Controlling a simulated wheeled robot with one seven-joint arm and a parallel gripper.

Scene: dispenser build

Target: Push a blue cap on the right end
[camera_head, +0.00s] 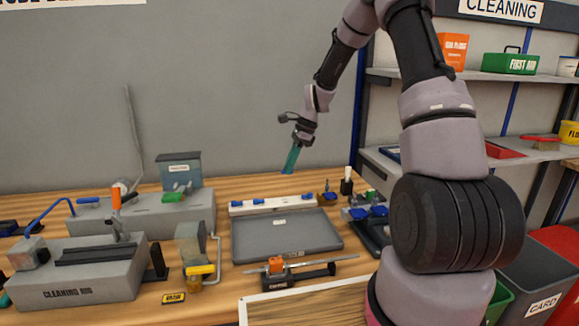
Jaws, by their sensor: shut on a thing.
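My gripper (296,146) is above the back of the workbench, pointing down, shut on a slim teal piece (291,159) that hangs tilted in the air. Small blue pieces that look like caps (378,211) sit in a tray at the right of the bench. A thin grey rod or tube (335,262) lies across an orange and black clamp (278,267) near the front. Its right end is bare, with no blue cap visible on it. My gripper is well above and behind the clamp.
A grey tray (250,241) lies empty mid-bench, behind the clamp. A white rack (240,207) with blue parts stands behind it. Grey machines (90,285) fill the left. A wooden board (300,307) lies in front. Shelves (475,76) stand at the right.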

